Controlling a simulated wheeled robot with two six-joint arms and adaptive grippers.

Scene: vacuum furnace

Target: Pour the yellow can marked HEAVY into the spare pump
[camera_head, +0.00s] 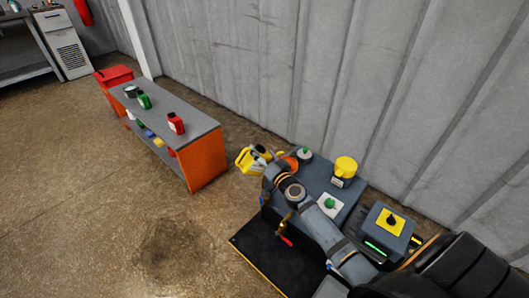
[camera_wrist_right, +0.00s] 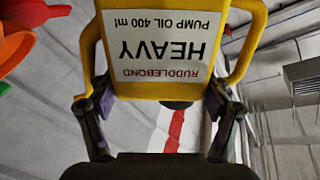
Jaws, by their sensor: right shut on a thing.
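The yellow can marked HEAVY (camera_head: 245,160) is in my right gripper (camera_head: 265,156), held off the floor beyond the left end of the grey pump equipment (camera_head: 312,178). In the right wrist view, both fingers press the sides of the can (camera_wrist_right: 160,75); its white label reads upside down there. An orange funnel-like piece (camera_head: 291,163) is just right of the gripper, partly hidden by my arm; an orange piece also shows in the wrist view (camera_wrist_right: 14,46). The can is apart from it. I cannot tell which unit is the spare pump. My left gripper is out of view.
A yellow-capped container (camera_head: 345,167) stands at the back. A grey box with a yellow top plate (camera_head: 390,221) is to the right. An orange-ended shelf bench (camera_head: 206,163) holds a red can (camera_head: 176,123) and a green can (camera_head: 144,100).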

